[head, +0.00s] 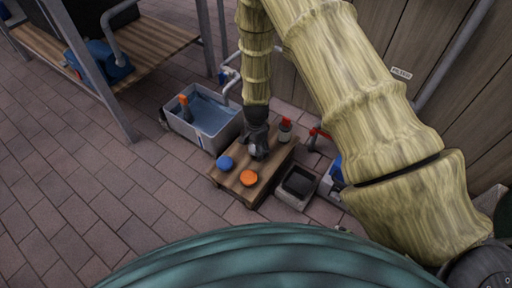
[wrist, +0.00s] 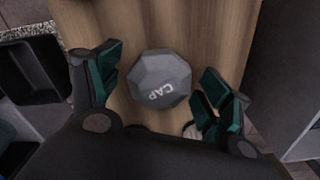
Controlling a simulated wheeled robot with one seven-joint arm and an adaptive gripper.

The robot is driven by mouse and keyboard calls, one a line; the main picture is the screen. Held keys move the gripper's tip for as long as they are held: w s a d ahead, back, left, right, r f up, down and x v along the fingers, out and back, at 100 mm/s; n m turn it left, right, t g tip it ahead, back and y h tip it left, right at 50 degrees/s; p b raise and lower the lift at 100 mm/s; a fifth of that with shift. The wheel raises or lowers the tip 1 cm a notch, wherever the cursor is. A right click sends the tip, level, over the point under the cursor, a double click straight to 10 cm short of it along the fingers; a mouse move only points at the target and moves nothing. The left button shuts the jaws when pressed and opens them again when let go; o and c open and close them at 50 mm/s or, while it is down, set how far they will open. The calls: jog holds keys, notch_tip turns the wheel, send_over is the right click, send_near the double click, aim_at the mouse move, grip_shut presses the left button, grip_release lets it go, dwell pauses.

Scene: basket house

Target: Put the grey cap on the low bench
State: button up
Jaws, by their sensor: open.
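The grey cap (wrist: 160,79) is a faceted grey piece lettered "CAP". In the wrist view it rests on a wooden top (wrist: 220,25), which looks like the low wooden bench (head: 227,182) of the head view. My gripper (wrist: 158,75) is open, with one finger on each side of the cap. A gap shows on the left; the right finger is close, and I cannot tell if it touches. In the head view my gripper (head: 258,151) points down over the bench and mostly hides the cap.
A blue disc (head: 225,163), an orange disc (head: 248,178) and a red-topped bottle (head: 285,130) are on the bench. A grey tub (head: 190,131) stands behind left. A dark-lined bin (head: 298,183) stands to the right. Open paving (head: 120,200) lies to the left.

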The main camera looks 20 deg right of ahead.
notch_tip(320, 180, up, 12)
jog(key=p, duration=0.6)
jog(key=s+d+f+n, duration=0.2)
jog(key=s+f+n, duration=0.15)
jog(key=s, duration=0.55)
jog(key=s+d+f+n, duration=0.25)
jog(key=s+f, duration=0.25)
jog(key=s, duration=0.3)
jog(key=s+a+f+n, duration=0.1)
jog(key=s+n, duration=0.7)
jog(key=s, duration=1.1)
jog(key=shift+s+n, duration=0.2)
jog(key=shift+n, duration=0.1)
